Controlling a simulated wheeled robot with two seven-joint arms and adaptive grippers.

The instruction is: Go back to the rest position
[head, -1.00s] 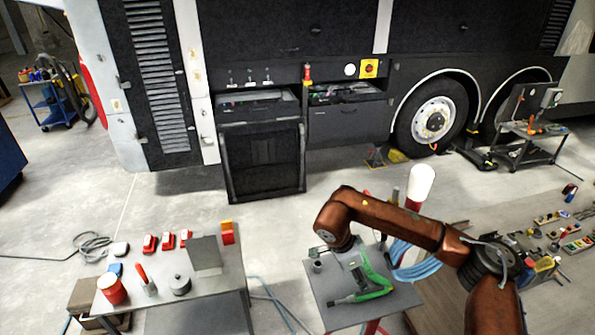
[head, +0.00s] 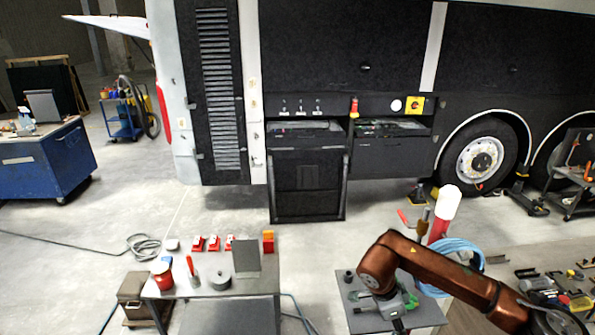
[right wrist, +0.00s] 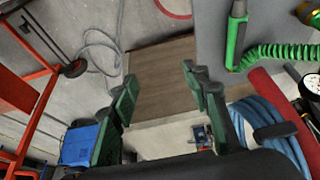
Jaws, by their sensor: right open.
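My right arm (head: 440,268), copper-brown, comes in from the lower right in the head view and bends down over a small grey table (head: 425,313). In the right wrist view my right gripper (right wrist: 160,78) is open, with green pads apart and nothing between them. It points down past the table's edge toward a wooden board (right wrist: 165,75) on the floor. A green tool (right wrist: 236,38) with a coiled green hose (right wrist: 280,56) lies on the grey table, to the right of the fingers. In the head view the arm partly hides this tool. My left gripper is not in view.
A left bench (head: 205,291) holds red parts, a red can and a grey block. Blue hose coils (head: 455,255) and a white-topped red cylinder (head: 443,215) stand near my right arm. The coach (head: 310,90) fills the back. Open floor lies between.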

